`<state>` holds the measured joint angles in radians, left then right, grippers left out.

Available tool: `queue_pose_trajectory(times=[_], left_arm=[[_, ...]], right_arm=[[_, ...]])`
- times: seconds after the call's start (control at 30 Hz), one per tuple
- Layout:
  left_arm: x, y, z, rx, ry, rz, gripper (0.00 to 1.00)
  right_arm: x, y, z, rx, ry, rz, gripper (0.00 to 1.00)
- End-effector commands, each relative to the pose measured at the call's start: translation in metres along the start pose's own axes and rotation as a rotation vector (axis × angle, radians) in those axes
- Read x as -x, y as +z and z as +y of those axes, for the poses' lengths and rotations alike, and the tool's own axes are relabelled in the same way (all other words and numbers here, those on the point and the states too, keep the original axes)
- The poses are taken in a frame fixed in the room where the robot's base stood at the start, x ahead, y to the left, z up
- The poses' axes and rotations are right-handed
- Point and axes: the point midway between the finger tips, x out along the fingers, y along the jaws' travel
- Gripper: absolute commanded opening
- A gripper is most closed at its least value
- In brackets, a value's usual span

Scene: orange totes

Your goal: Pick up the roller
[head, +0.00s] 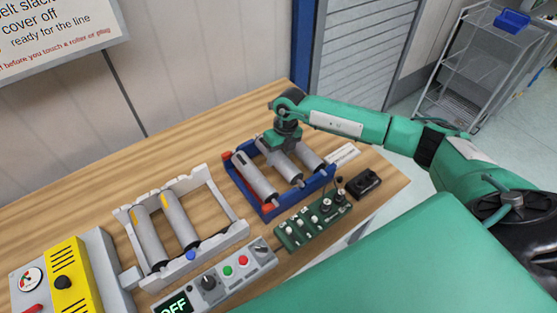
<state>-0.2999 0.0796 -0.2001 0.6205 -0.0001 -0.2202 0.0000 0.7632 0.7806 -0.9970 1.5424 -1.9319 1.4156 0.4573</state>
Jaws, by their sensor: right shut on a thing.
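A blue tray (266,211) on the wooden table holds several grey rollers side by side. The left one (256,178) lies clear of my gripper, and the right one (309,155) is partly behind it. My right gripper (276,141) points down over the tray and is shut on the middle roller (288,169) near its far end. That roller still appears to lie within the tray; whether it is lifted cannot be told. The fingertips are small and partly hidden by the hand. My left gripper is not in view.
A pale frame (217,242) with two rollers stands left of the tray. A control box (222,277) with buttons, a yellow-fronted unit (76,278) and a green board (313,220) with knobs stand nearby. A small black box (363,184) sits right. Bare table lies behind the frame.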

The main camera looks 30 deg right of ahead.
Motion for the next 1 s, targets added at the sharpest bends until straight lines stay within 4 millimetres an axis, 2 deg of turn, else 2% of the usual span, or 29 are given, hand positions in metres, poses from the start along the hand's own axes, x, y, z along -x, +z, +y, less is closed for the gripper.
queue_pose_trajectory(times=[0.17,0.5,0.6,0.8,1.0], left_arm=[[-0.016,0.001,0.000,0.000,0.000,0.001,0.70],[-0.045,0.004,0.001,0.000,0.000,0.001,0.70],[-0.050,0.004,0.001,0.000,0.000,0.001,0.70],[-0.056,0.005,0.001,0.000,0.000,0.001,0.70],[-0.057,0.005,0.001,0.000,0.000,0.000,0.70]], right_arm=[[0.033,0.001,0.006,0.003,-0.001,-0.007,0.09],[0.121,0.001,0.024,0.003,-0.001,-0.008,0.09],[0.142,0.001,0.028,0.001,-0.001,-0.006,0.09],[0.169,0.000,0.033,0.000,-0.001,-0.004,0.09],[0.178,0.000,0.035,0.000,-0.001,-0.002,0.09]])
